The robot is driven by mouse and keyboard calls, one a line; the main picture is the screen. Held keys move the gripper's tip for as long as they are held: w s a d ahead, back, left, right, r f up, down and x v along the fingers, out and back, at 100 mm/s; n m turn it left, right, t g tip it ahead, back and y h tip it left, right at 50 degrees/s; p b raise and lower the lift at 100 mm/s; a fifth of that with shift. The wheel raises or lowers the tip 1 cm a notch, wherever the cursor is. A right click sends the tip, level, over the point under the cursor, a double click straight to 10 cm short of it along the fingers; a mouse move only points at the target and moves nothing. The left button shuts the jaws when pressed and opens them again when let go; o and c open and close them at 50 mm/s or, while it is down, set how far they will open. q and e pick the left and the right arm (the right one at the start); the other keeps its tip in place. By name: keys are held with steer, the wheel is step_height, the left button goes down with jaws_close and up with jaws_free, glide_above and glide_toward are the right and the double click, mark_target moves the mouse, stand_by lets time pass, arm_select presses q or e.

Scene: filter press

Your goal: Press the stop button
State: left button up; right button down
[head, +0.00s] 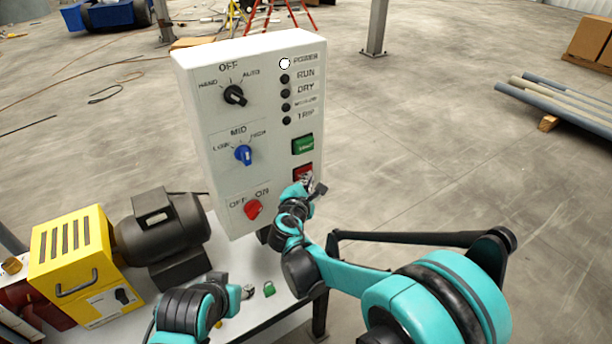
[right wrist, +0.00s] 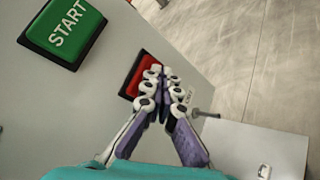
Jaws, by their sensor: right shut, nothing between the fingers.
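The red stop button (head: 301,174) is on the right side of the white control panel (head: 215,190), below the green START button (head: 303,145). My right gripper (head: 307,184) is shut and empty, with its fingertips in front of the red button. In the right wrist view the fingertips (right wrist: 160,75) overlap the red button (right wrist: 140,72) and hide part of it; I cannot tell whether they touch it. The START button (right wrist: 64,30) is at upper left there. My left gripper (head: 243,292) is low over the table, partly hidden by its arm; its jaw state is unclear.
The panel also has a black knob (head: 235,95), a blue knob (head: 244,155) and a red knob (head: 253,209). A yellow machine (head: 70,255) with a dark motor (head: 165,230) stands at left. A green padlock (head: 269,289) lies on the table. Open floor lies right of the panel.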

steer(key=shift+s+d, duration=0.55)
steer(key=shift+s, duration=0.25)
steer(key=shift+s+d, duration=0.75)
steer(key=shift+s, duration=0.3)
steer(key=shift+s+d, duration=0.75)
steer(key=shift+s, duration=0.25)
steer(key=shift+d, duration=0.1)
steer(key=s+d+m+g+h, duration=0.1)
steer(key=s+d+m+g, duration=0.1)
steer(key=s+d+m, duration=0.4)
steer(key=s+d+m+g, duration=0.2)
steer(key=s+d+m, duration=0.25)
steer(key=d, duration=0.35)
steer(key=s+d+f+m+g+y, duration=0.1)
steer(key=s+f+m+g, duration=0.1)
steer(key=s+m, duration=0.4)
steer(key=s+d+f+m+g+y, duration=0.2)
steer(key=s+m, duration=0.4)
steer(key=s, duration=0.3)
steer(key=shift+s+f, duration=0.3)
steer(key=shift+f, duration=0.05)
